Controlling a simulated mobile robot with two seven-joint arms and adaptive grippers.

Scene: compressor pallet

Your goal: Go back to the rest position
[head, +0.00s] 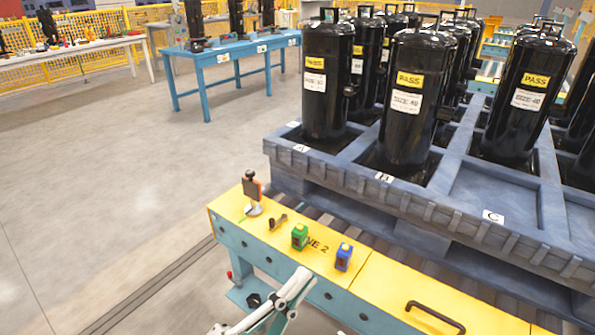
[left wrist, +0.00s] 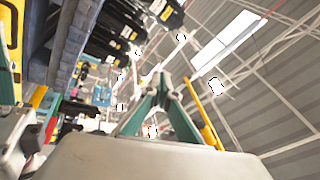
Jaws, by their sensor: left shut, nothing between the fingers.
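My left gripper (head: 297,282) shows at the bottom of the head view, in front of the yellow-topped conveyor side (head: 390,289). In the left wrist view its teal fingers (left wrist: 164,88) come together at the tips, shut with nothing between them. It appears apart from the objects on the yellow top. My right gripper is not in view.
A green item (head: 299,236), a blue item (head: 344,257) and an orange-and-black device on a stand (head: 252,192) sit on the yellow top. Behind, black compressors (head: 411,100) stand on a blue-grey pallet (head: 350,178). Open floor (head: 110,190) lies left.

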